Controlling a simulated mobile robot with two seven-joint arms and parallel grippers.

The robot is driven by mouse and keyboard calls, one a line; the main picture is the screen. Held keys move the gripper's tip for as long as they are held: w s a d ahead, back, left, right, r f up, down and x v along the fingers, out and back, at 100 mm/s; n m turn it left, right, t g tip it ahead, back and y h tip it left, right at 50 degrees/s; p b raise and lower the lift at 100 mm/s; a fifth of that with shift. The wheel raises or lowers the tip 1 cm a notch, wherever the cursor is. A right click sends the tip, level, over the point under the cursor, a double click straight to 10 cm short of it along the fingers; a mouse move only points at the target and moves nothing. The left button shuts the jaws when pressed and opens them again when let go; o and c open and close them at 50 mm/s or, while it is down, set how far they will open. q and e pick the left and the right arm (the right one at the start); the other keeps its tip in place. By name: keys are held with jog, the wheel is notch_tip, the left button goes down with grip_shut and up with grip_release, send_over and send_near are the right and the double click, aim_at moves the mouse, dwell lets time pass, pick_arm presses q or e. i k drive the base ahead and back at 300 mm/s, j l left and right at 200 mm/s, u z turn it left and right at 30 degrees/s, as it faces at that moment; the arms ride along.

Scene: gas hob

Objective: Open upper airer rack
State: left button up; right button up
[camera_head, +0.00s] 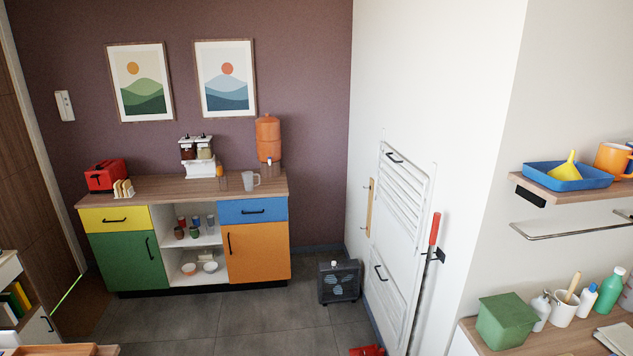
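The upper airer rack (404,192) is a white slatted panel on the white wall, right of centre. It looks folded flat against the wall, with a black handle (394,157) near its top. A lower airer rack (385,302) with its own black handle (380,272) hangs below it, also looking flat. Neither of my grippers shows in the head view.
A dark heater-like box (339,281) stands on the floor left of the racks. A red-handled pole (431,245) hangs right of them. A coloured cabinet (190,240) stands at the back wall. A shelf (577,193) and counter are at right. The middle floor is clear.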

aim_at(386, 154)
jog(key=i, duration=2.15)
jog(key=i+z, duration=0.2)
jog(key=i, duration=0.35)
jog(key=i+j+z, duration=0.15)
jog(key=i, duration=0.35)
jog(key=i+j+z, duration=0.2)
jog(key=i, duration=0.35)
jog(key=j, duration=0.1)
